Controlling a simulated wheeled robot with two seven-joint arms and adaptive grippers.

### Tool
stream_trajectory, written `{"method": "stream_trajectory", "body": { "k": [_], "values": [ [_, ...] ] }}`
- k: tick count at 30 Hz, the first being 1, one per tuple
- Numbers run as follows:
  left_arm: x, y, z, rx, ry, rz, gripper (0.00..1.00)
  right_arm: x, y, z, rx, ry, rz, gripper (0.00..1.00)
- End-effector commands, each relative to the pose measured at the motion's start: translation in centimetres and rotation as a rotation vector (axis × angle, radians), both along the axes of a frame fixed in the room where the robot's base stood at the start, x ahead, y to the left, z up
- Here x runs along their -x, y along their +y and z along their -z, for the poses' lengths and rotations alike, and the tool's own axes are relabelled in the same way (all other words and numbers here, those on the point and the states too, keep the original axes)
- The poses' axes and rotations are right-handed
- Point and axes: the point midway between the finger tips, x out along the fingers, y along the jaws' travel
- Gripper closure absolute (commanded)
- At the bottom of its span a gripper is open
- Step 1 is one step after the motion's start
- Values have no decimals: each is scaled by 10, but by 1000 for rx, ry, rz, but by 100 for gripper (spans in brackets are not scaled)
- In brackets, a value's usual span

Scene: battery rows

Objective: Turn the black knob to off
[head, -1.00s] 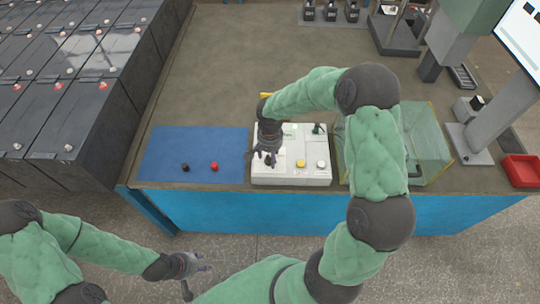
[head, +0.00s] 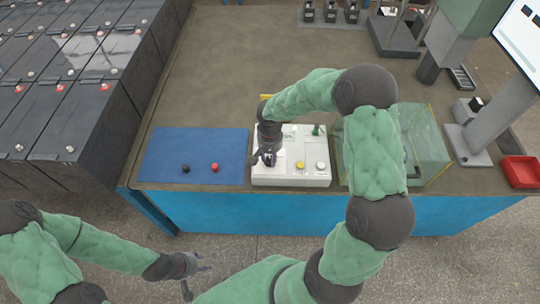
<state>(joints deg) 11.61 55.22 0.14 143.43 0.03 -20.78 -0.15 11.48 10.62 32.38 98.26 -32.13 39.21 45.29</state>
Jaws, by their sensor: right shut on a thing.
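A white control box (head: 300,178) stands at the front edge of the table. Its front row shows a yellow knob (head: 300,164) and a white knob (head: 321,165), and a green part (head: 318,130) stands at its back right. My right gripper (head: 265,160) is over the left part of the box, shut on the black knob, which is mostly hidden by the fingers. My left gripper (head: 195,266) is low in front of the table, away from the box, with its fingers apart and empty.
A blue mat (head: 160,160) with a black cap (head: 185,168) and a red cap (head: 214,167) lies left of the box. A clear green-tinted case (head: 430,150) stands to the right, and a red tray (head: 520,170) is farther right. Battery rows (head: 60,120) fill the left.

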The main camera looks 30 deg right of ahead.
Motion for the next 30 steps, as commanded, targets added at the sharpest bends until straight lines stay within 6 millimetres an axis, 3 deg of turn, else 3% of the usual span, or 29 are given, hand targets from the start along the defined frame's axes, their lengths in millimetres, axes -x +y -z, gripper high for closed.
{"method": "stream_trajectory", "body": {
  "k": [18,30],
  "values": [
    [0,0,-28,0,0,0,60,-2,0,-3,1,-4,-565,100],
    [0,0,-40,0,0,0,60,-2,0,-2,2,-6,-803,100]
  ]
}}
